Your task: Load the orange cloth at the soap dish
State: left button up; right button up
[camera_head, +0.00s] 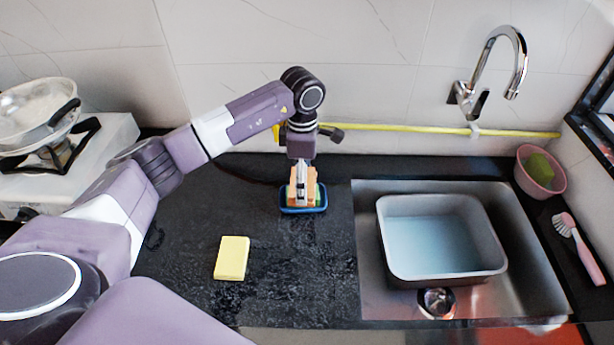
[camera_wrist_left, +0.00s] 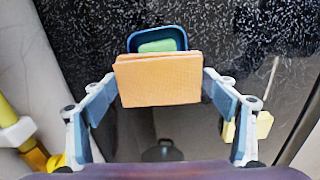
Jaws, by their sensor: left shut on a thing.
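My left gripper (camera_head: 301,180) reaches down from above at the back of the counter. It is shut on the orange cloth (camera_wrist_left: 157,82), which is a flat, folded rectangle held between the two fingers. The cloth (camera_head: 293,192) also shows in the head view, at the soap dish. The soap dish (camera_head: 303,210) is a small blue tray on the black counter, with a green soap in it. In the left wrist view the dish (camera_wrist_left: 133,42) and the green soap (camera_wrist_left: 158,46) show just beyond the cloth's top edge. I cannot tell whether the cloth touches the dish or soap.
A yellow block (camera_head: 231,258) lies on the counter nearer the front. The sink (camera_head: 368,270) with a grey basin (camera_head: 440,262) is to the right. A stove (camera_head: 60,150) stands at left. A yellow pipe (camera_head: 400,127) runs along the back wall. The counter around the block is clear.

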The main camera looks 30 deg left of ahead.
pick_arm(q)
jog(key=shift+f, duration=0.35)
dwell(0.4)
jog(key=shift+b, duration=0.4)
jog(key=shift+f, duration=0.1)
dwell(0.6)
jog(key=shift+r+p, duration=0.6)
jog(key=shift+r, duration=0.3)
jog(key=shift+r+p, duration=1.5)
jog(key=shift+r, duration=1.1)
